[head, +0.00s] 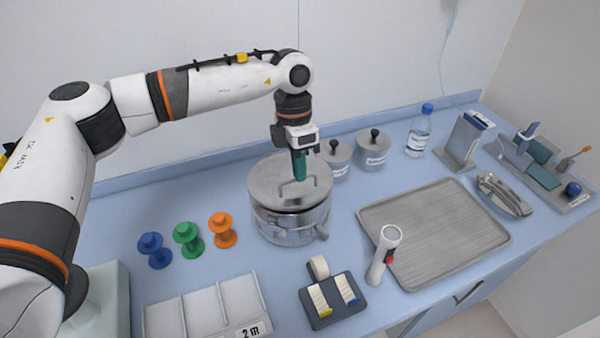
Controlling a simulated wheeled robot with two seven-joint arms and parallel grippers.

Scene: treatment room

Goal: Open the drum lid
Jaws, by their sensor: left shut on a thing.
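The metal drum (288,228) stands on the blue counter near the middle of the head view. Its flat round lid (262,180) lies on top and looks level, with no clear gap at the rim. A thin loop handle (300,191) shows on the lid. My left gripper (299,178) reaches down from above, its green fingers shut on the lid handle. The fingers hide part of the handle. My right gripper does not show.
Blue, green and orange spools (187,238) stand left of the drum. Two lidded jars (373,152) stand behind it, close to the gripper. A ribbed metal tray (435,232) lies to the right. A white handheld device (384,255) and a tape holder (332,301) are in front.

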